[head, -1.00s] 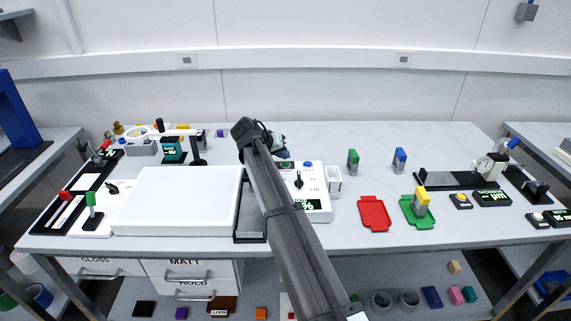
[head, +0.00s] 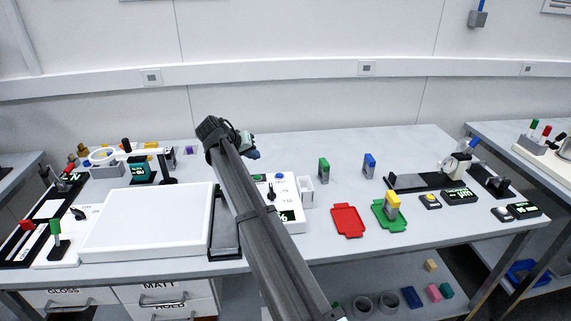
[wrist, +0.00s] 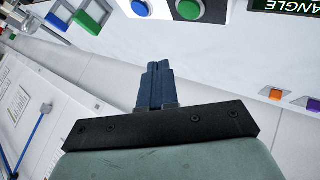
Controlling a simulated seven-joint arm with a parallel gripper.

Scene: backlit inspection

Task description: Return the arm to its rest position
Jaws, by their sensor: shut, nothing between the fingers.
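My arm reaches up from the bottom of the head view over the middle of the table. My gripper (head: 252,153) is at its far end, small and partly hidden by the wrist, above the back part of the table. In the wrist view my gripper (wrist: 153,88) has its two dark blue fingers pressed together, with nothing between them. The fingers are apart from every object in that view.
A white light panel (head: 150,222) lies left of my arm. A control box (head: 290,215) stands close right of it. A red tray (head: 347,220) and a green tray (head: 385,222) holding a yellow-grey block lie further right. Green (head: 323,168) and blue (head: 369,166) blocks stand behind them.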

